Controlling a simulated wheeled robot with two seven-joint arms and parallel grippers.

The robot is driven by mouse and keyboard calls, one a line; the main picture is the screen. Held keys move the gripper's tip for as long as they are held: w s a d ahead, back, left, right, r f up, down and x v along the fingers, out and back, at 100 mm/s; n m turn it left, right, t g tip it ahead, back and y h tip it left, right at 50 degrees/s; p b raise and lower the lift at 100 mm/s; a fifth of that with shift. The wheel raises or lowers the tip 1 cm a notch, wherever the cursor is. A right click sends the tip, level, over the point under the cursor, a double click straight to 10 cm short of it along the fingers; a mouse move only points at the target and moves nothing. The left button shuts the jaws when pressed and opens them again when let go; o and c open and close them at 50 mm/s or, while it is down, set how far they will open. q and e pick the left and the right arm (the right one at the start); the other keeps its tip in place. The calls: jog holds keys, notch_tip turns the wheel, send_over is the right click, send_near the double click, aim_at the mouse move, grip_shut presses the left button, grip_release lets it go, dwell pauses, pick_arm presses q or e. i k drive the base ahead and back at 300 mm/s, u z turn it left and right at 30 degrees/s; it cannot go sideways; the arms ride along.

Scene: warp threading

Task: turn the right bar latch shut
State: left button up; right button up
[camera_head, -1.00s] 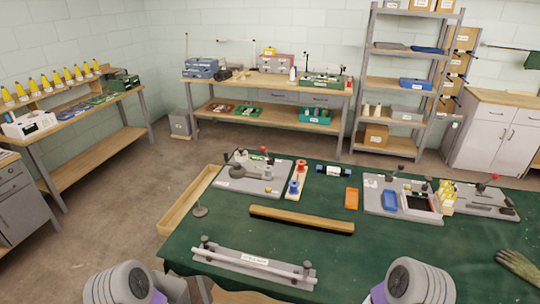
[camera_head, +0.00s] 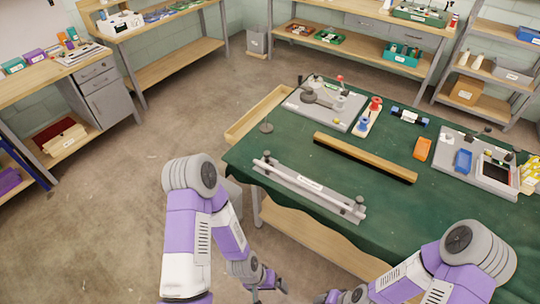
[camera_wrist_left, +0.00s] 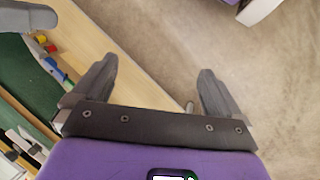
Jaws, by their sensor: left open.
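The bar (camera_head: 305,184) lies on a grey plate along the front edge of the green-covered table. A dark knob-like latch stands at each end; the right bar latch (camera_head: 359,203) is at the right end, and the left one (camera_head: 267,157) at the other. I cannot tell how far the right latch is turned. My left gripper (camera_head: 268,285) is low in front of the table, well apart from the bar. In the left wrist view its two fingers (camera_wrist_left: 155,85) are spread with nothing between them. My right gripper (camera_head: 328,298) shows only partly at the bottom edge.
A long wooden bar (camera_head: 365,157) lies behind the plate on the green table (camera_head: 290,160). An orange block (camera_head: 422,149) and a blue tray (camera_head: 463,161) lie to the right. A wooden shelf (camera_head: 320,235) is under the table. The floor to the left is clear.

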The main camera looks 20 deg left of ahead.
aim_at(267, 154)
jog(key=z, duration=0.05)
jog(key=k, duration=1.1)
jog(key=u, duration=1.05)
jog(key=i, duration=1.55)
jog(key=z, duration=0.75)
